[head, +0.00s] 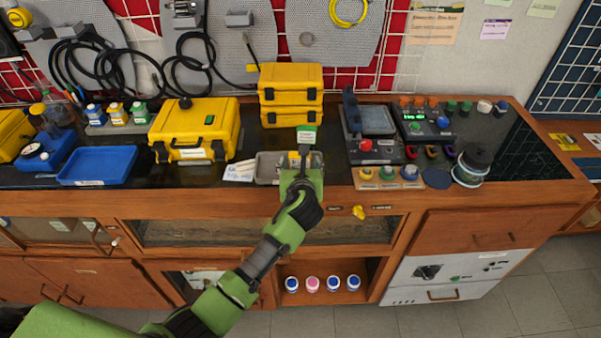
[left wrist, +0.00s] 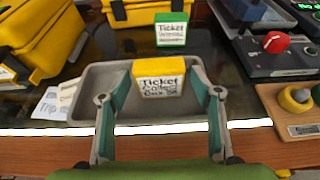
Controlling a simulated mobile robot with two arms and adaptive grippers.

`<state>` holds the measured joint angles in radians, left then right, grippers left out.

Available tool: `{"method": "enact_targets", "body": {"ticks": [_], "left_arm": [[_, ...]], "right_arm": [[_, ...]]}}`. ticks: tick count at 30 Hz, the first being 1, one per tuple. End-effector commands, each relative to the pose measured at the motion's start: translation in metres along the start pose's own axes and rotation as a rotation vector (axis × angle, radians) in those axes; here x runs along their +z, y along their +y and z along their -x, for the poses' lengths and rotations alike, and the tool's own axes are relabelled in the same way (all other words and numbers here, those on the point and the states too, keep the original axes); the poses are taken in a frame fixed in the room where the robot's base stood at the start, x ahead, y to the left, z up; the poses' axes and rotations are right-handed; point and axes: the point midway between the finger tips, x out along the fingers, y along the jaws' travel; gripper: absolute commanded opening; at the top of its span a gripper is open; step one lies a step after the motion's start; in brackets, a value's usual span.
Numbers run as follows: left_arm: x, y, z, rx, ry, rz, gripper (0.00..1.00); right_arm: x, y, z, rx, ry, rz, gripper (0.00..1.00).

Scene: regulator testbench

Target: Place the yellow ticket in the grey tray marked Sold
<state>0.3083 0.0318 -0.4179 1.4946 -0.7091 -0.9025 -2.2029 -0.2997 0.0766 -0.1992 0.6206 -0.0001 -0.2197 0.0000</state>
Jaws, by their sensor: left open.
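The yellow ticket (left wrist: 158,78) is a small block with a yellow top and a white label whose first word reads "Ticket". It is upright at the grey tray (left wrist: 92,84), seemingly inside it; its base contact is not clear. In the head view the grey tray (head: 265,170) lies on the dark bench, partly hidden by my left gripper (head: 300,166). That gripper (left wrist: 160,92) is open, with one finger on each side of the yellow ticket and gaps visible. No "Sold" mark is readable. My right gripper is out of view.
A green ticket (left wrist: 171,28) stands just behind the tray. Yellow cases (head: 195,130) stand at back left, and a blue tray (head: 97,166) lies farther left. A control box with a red knob (head: 365,145) and a wooden button stand (head: 388,178) are at right.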

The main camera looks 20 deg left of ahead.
Motion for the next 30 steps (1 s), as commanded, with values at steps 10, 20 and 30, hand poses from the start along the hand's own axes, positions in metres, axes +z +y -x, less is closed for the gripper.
{"method": "enact_targets", "body": {"ticks": [10, 20, 30], "left_arm": [[-0.001, 0.0, 0.068, -0.002, 0.0, 0.0, 0.58], [0.0, 0.0, 0.102, 0.001, 0.0, 0.001, 0.58], [0.0, 0.0, 0.104, 0.0, 0.0, 0.001, 0.58]], "right_arm": [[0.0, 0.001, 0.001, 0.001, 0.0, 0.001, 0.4], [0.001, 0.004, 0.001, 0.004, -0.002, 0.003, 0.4], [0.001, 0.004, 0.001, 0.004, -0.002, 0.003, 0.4]]}}
